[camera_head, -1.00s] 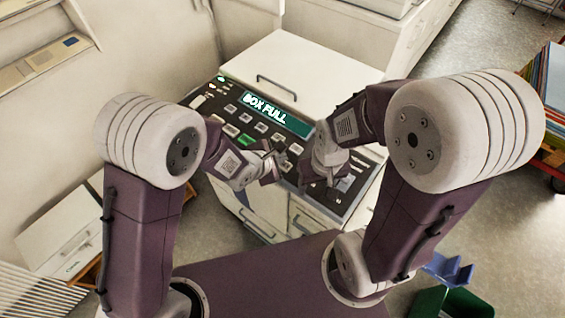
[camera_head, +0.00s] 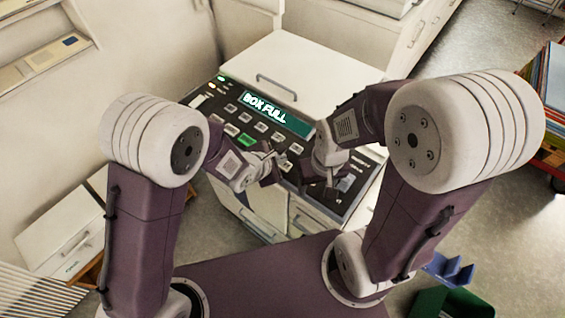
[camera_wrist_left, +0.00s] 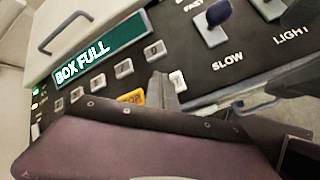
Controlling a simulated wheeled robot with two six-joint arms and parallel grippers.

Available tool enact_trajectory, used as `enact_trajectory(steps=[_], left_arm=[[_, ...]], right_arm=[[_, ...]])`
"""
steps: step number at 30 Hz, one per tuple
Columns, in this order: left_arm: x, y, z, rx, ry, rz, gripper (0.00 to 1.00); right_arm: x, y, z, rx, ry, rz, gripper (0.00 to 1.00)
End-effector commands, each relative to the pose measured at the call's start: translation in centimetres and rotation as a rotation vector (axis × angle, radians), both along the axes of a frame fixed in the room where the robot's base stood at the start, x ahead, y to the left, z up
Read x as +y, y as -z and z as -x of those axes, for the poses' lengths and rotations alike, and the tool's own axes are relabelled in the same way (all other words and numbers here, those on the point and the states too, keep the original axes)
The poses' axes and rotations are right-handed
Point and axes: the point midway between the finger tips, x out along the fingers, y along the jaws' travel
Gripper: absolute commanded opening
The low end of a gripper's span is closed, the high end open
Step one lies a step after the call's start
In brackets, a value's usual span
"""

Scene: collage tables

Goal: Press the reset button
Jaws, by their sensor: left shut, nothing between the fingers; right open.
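The machine's black control panel (camera_head: 215,108) carries a lit display (camera_head: 275,113) reading "BOX FULL" and rows of grey buttons; one button is green (camera_head: 246,139). In the left wrist view the display (camera_wrist_left: 100,50) and a yellow button (camera_wrist_left: 132,97) show, its lettering partly hidden by my gripper. A pale button (camera_wrist_left: 178,81) is right beside the fingers. I cannot read which button is reset. My left gripper (camera_head: 280,158) is shut and empty over the lower middle of the panel; its fingertips (camera_wrist_left: 161,80) show among the buttons, contact unclear. My right gripper (camera_head: 328,181) is open over the panel's right part.
A lever with a dark blue knob (camera_wrist_left: 218,12) stands by the "SLOW" label. The machine's white lid with a handle (camera_head: 277,85) lies behind the panel. A green bin (camera_head: 455,303) and a blue object (camera_head: 449,269) are on the floor at right.

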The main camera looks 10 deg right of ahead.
Motion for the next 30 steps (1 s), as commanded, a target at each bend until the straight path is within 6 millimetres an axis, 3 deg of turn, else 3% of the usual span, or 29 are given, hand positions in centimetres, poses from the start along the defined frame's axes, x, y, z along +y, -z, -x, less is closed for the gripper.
enact_trajectory(steps=[30], left_arm=[[0.0,0.77,0.01,0.0,0.0,0.0,0.0]], right_arm=[[0.0,0.38,0.0,0.0,0.0,0.0,0.59]])
